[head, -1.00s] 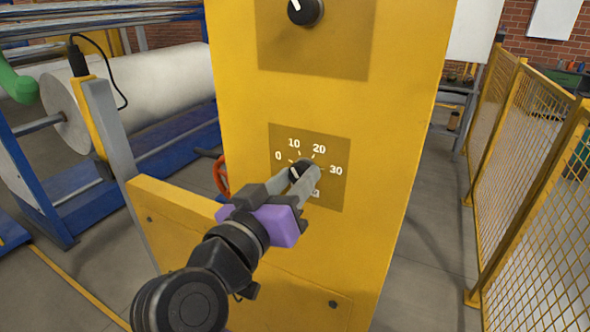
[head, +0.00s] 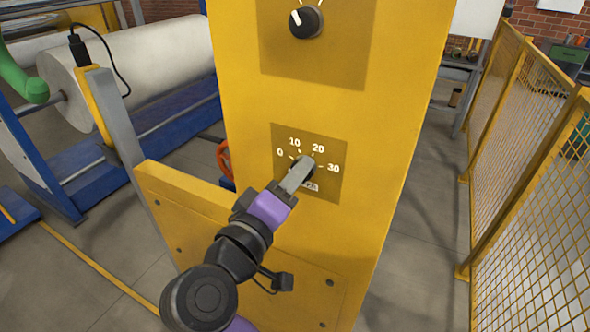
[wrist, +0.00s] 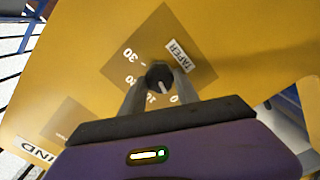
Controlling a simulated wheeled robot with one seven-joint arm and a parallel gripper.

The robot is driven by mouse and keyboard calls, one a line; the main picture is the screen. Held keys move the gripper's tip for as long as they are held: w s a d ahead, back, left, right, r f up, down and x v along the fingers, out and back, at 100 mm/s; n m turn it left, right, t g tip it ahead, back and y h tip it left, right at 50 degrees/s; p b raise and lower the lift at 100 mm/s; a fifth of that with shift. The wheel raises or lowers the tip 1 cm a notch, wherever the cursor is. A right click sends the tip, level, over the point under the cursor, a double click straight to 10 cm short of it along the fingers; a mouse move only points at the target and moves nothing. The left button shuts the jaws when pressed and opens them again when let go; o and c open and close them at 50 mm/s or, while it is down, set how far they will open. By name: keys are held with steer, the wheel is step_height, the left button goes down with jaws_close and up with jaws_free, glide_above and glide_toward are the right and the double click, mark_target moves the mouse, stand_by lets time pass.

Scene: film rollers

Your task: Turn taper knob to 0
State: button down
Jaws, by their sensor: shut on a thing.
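The taper knob (head: 308,171) is a small black dial on a brownish plate (head: 334,192) on the yellow cabinet, marked 0, 10, 20 and 30. In the wrist view the knob (wrist: 158,73) sits between both fingers of my gripper (wrist: 157,84), which is shut on it. Its white pointer line shows there and seems to lie between the 10 and 0 marks. The TAPER label (wrist: 178,54) is readable in the wrist view. In the head view my gripper (head: 297,176) covers much of the knob and hides its pointer.
Another black knob (head: 305,22) with a white pointer is on an upper plate. A WIND label (wrist: 37,150) shows in the wrist view. A yellow mesh fence (head: 525,170) stands right, a white film roll (head: 145,65) left. A yellow box-like panel (head: 250,235) juts out below the dial.

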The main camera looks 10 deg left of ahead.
steer(key=shift+f, duration=0.1)
stand_by(0.3)
steer(key=c, duration=0.9)
jaws_free()
steer(key=b+v, duration=0.2)
steer(key=v, duration=0.6)
steer(key=shift+w, duration=0.1)
